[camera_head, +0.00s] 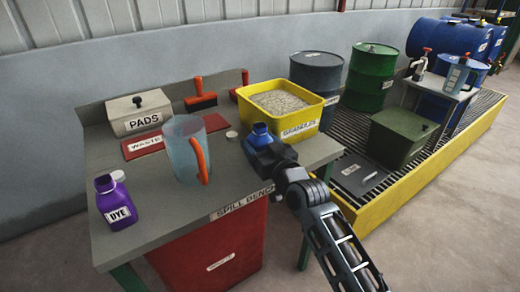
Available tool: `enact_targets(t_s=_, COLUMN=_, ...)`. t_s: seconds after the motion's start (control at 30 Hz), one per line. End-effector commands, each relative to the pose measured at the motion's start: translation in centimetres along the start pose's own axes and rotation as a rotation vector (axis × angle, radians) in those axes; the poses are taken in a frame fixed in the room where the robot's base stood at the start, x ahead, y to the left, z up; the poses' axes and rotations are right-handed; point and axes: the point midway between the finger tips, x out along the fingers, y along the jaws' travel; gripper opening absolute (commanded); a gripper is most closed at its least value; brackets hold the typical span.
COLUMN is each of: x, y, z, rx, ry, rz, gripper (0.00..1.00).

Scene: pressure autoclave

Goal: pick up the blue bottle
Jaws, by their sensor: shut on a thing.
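The blue bottle (260,134) is near the right part of the grey bench top, just in front of the yellow granules bin. My gripper (264,146) reaches in from the lower right and is shut on the bottle. The jaws and wrist hide the bottle's lower part. I cannot tell whether its base touches the bench.
On the spill bench (150,240) stand a clear jug (183,155) with an orange handle, a purple dye bottle (115,203), a pads box (138,113) and the yellow bin (245,118). Drums and a green box (400,137) stand on the yellow-edged grating at right.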

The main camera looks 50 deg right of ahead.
Motion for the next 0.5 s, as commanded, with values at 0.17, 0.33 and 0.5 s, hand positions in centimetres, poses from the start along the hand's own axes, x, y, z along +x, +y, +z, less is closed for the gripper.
enact_targets(t_s=0.17, x=0.0, y=0.02, z=-0.1, rx=0.0, ry=0.002, rz=0.0, gripper=0.26)
enact_targets(t_s=0.33, x=0.0, y=0.02, z=-0.14, rx=0.0, ry=0.002, rz=0.0, gripper=0.26)
enact_targets(t_s=0.5, x=0.02, y=0.01, z=-0.83, rx=-0.001, ry=0.003, rz=0.0, gripper=0.26)
